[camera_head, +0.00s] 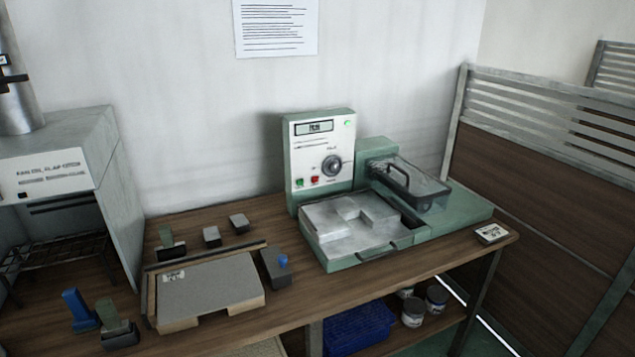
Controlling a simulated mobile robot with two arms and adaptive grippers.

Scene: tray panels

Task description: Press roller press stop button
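The roller press (457,210) is a pale green machine on the wooden bench, right of the picture's middle. Its upright white control panel (302,158) faces me, with a small display (314,128) at the top and a round dark knob (331,165). A small red button (314,181), which looks like the stop button, sits at the lower part of the panel. A green button (299,184) is just left of it. The labels are too small to read. A green light (347,124) shows at the panel's upper right. Neither of my grippers is in view.
A grey board in a wooden frame (178,325), small blocks (239,223) and blue and green-handled tools (80,312) lie left of the press. A grey cabinet (60,157) stands far left. A slatted partition (545,190) bounds the right. The space before the panel is unobstructed above the press bed.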

